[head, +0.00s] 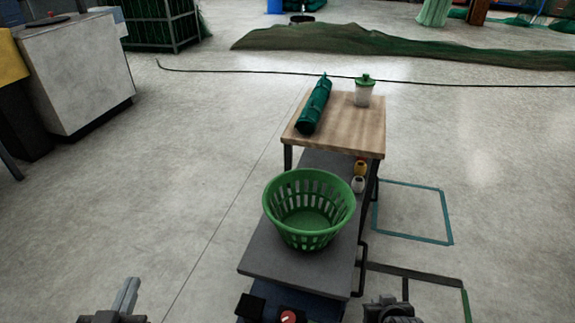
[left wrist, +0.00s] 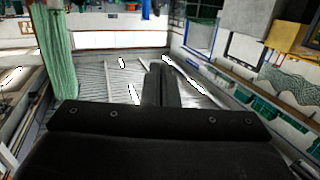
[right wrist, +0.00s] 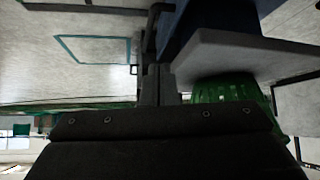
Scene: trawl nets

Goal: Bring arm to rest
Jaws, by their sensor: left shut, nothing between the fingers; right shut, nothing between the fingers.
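My left gripper (head: 130,284) is at the lower left of the head view, pointing away from me over open floor. In the left wrist view its fingers (left wrist: 158,68) are together and empty. My right gripper (head: 392,303) is at the bottom edge of the head view, right of the grey bench top, partly cut off. Neither gripper visibly touches anything.
The green basket (head: 308,212) stands empty on the grey top (head: 275,262). Behind it, a wooden table top (head: 345,138) bears a dark green roll (head: 314,105) and a green-lidded jar (head: 364,93). Two small bottles stand below. A white cabinet (head: 78,85) is far left; floor between is clear.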

